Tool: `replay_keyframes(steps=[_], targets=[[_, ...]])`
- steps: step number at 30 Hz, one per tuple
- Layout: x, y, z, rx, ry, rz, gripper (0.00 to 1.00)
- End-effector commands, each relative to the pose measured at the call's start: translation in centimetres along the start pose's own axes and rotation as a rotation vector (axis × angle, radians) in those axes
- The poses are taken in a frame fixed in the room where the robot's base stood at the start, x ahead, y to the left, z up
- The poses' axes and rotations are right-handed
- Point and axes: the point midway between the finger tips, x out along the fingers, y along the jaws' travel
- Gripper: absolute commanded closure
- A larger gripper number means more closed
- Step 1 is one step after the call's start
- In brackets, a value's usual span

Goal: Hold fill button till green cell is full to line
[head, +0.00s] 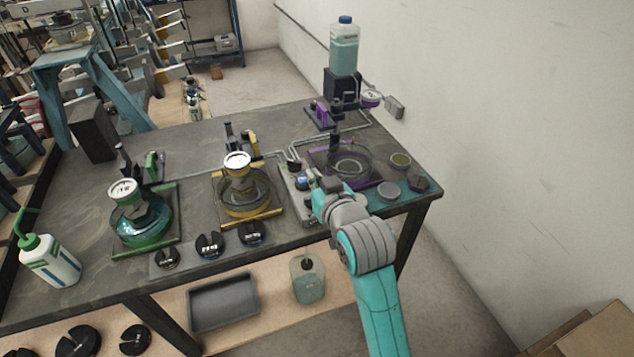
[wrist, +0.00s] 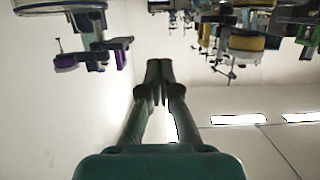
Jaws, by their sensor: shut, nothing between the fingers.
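The green cell (head: 127,231) is a clear round vessel on a green-edged base at the left of the bench. It holds teal liquid, and a dark block with a white-faced round gauge (head: 122,191) stands in it. Its fill line is too small to make out. A small grey control panel (head: 300,182) with knobs or buttons sits right of the yellow cell; I cannot tell which is the fill button. My gripper (wrist: 158,83) is shut and empty in the wrist view. In the head view my wrist is just right of the panel and partly hides it; contact is unclear.
A yellow cell (head: 262,203) and a purple cell (head: 348,173) share the bench (head: 205,146). A teal liquid bottle (head: 344,51) stands on a dark pump behind. Slotted black weights (head: 209,244) line the front edge. A white squeeze bottle (head: 50,263) stands at left.

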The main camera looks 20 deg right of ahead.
Motion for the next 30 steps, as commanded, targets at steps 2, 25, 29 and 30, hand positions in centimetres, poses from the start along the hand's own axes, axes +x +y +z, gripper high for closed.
replay_keyframes(steps=[2,25,29,30], targets=[[1.6,0.0,-0.1,0.0,0.001,0.0,1.0],[7.4,0.0,3.9,0.0,0.0,0.0,1.0],[7.4,0.0,3.9,0.0,0.001,0.0,1.0],[7.4,0.0,3.9,0.0,0.001,0.0,1.0]])
